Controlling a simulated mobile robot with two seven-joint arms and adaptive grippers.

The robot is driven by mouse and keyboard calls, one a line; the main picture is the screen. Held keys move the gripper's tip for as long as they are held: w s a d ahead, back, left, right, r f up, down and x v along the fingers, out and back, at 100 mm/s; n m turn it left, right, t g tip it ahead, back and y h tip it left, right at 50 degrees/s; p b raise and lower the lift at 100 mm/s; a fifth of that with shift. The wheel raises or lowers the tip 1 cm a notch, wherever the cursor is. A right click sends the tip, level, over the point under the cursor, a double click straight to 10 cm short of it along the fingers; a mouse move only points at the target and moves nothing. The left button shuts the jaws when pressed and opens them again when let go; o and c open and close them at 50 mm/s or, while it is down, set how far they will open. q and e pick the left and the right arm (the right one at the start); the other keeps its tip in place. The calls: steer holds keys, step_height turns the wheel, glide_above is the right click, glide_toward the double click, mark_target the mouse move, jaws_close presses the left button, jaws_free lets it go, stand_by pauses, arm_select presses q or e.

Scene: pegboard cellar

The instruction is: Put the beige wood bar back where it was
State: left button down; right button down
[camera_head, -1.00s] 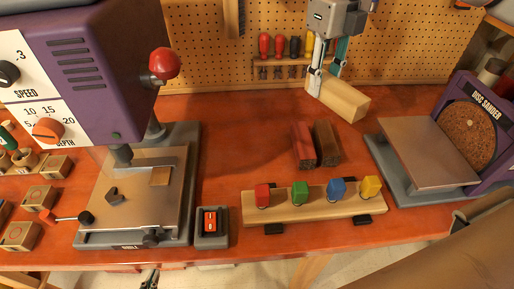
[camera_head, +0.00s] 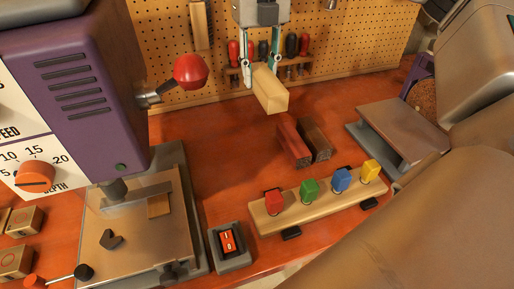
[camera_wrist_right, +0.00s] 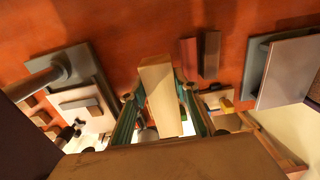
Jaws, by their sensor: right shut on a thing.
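The beige wood bar (camera_head: 270,92) is held by my right gripper (camera_head: 262,74) above the back part of the red bench, in front of the pegboard tool rack. The gripper's two fingers are shut on the bar's sides. In the right wrist view the bar (camera_wrist_right: 160,95) sits between the fingers and points away from the palm. A red wood bar (camera_head: 293,146) and a dark brown wood bar (camera_head: 315,139) lie side by side on the bench, nearer than the beige bar and to its right. My left gripper is out of view.
A purple drill press (camera_head: 75,85) stands left, its red-knobbed lever (camera_head: 190,71) sticking out rightward. A rack with coloured blocks (camera_head: 325,203) and a switch box (camera_head: 229,247) are at the front. A disc sander (camera_head: 403,133) is right, partly behind my arm. Bench left of the bars is clear.

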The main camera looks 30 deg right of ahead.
mark_target(260, 146)
step_height(260, 146, down, 19)
steer(key=shift+f+b, duration=0.1)
steer(key=shift+b, duration=0.3)
steer(key=shift+f, duration=0.1)
steer(key=c, duration=1.5)
jaws_free()
step_height(260, 146, up, 12)
steer(key=shift+r, duration=0.15)
